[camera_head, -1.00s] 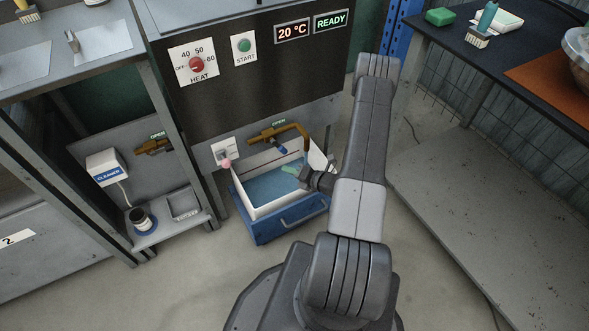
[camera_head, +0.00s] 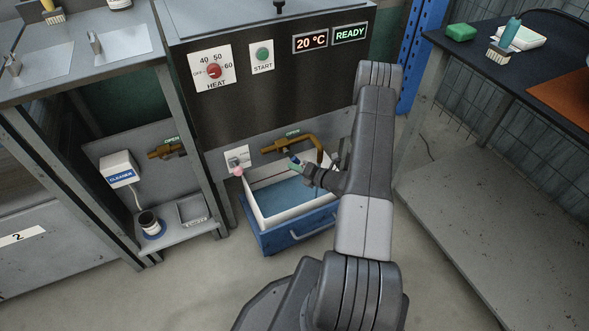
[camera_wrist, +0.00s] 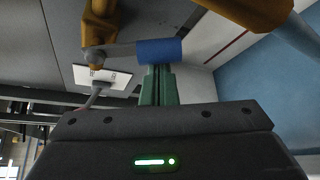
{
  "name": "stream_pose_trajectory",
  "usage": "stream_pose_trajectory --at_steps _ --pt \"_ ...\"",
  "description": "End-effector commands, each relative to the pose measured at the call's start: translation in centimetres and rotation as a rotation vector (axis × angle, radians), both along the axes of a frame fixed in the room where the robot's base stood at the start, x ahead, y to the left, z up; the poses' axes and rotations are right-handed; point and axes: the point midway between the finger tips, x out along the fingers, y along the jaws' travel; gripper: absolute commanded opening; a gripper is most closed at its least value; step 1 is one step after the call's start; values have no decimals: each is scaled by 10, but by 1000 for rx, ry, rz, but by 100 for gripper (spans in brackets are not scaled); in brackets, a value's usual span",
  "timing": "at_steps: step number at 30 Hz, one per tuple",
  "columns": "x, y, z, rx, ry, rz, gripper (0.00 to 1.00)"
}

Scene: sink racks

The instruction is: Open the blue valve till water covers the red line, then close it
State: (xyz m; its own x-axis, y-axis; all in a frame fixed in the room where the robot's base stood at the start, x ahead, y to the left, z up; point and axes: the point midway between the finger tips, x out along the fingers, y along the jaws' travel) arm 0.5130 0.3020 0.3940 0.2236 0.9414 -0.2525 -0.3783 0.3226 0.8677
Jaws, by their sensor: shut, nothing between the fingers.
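The blue valve handle (camera_head: 293,157) sits on a brass pipe (camera_head: 312,139) above the tub. In the wrist view, the blue handle (camera_wrist: 158,51) is on a grey lever under the brass body (camera_wrist: 98,25). My gripper (camera_head: 297,167) is shut and empty. Its green fingertips (camera_wrist: 157,72) are right at the handle's edge; whether they touch it I cannot tell. A red line (camera_wrist: 226,47) runs along the tub's white wall. White wall shows between it and the blue water (camera_wrist: 285,85). The water (camera_head: 287,196) lies in the white-walled tub.
The tub sits in a blue drawer (camera_head: 290,238) with a handle. A pink-knobbed lever (camera_head: 238,170) is left of the valve. Another brass valve (camera_head: 165,151), a cleaner dispenser (camera_head: 119,170) and a cup (camera_head: 150,223) are further left. The floor on the right is clear.

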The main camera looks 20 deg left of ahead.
Motion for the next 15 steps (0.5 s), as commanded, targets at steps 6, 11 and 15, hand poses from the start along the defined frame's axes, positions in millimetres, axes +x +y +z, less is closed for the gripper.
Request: stream_pose_trajectory --at_steps 6,11,15 --pt "2 -1 1 -18 -21 -1 0" --pt "3 -2 1 -37 -44 -1 0" --pt "4 -3 1 -51 -59 0 0"
